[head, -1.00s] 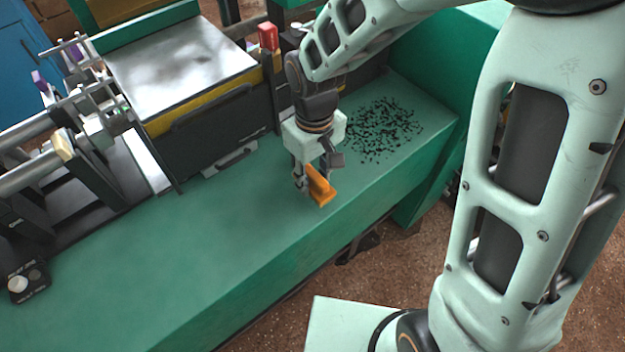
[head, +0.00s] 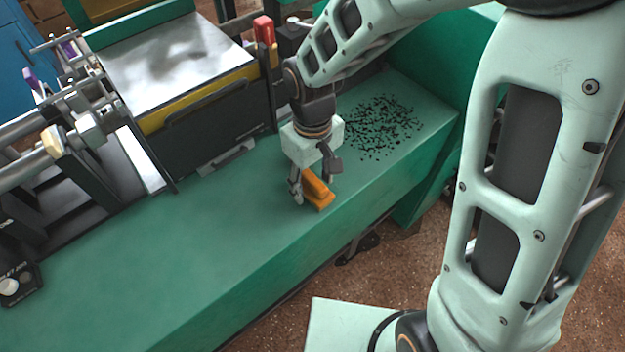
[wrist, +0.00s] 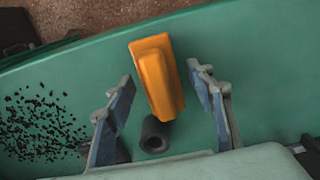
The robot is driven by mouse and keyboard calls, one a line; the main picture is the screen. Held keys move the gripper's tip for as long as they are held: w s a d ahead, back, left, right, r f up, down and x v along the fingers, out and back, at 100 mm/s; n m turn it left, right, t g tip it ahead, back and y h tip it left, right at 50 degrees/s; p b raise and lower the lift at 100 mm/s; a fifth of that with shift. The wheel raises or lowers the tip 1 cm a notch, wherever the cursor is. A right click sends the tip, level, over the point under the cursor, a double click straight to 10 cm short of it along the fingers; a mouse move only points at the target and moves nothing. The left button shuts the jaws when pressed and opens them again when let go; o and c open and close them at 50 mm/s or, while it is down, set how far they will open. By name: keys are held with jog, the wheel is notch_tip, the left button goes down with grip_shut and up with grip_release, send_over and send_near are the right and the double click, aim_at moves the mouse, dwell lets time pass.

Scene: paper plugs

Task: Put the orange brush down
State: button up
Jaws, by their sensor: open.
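The orange brush (head: 317,192) rests on the green bench surface near its front edge. In the wrist view the brush (wrist: 157,75) lies between and just beyond the two fingers, with a gap on each side. A dark round hollow end (wrist: 155,135) shows at the brush's near end. My gripper (head: 313,192) is open around the brush, pointing down at the bench. Its two blue-padded fingers also show in the wrist view (wrist: 160,108), apart from the brush.
Black paper plugs (head: 385,125) lie scattered on the green bench (head: 190,255) right of my gripper. A black and yellow machine with a metal top (head: 175,65) stands behind. A black control box (head: 14,285) sits at the left. The bench's middle left is clear.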

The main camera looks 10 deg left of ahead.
aim_at(313, 178)
notch_tip(313, 178, up, 12)
jog(key=p, duration=0.2)
jog(key=shift+r, duration=0.2)
dwell(0.4)
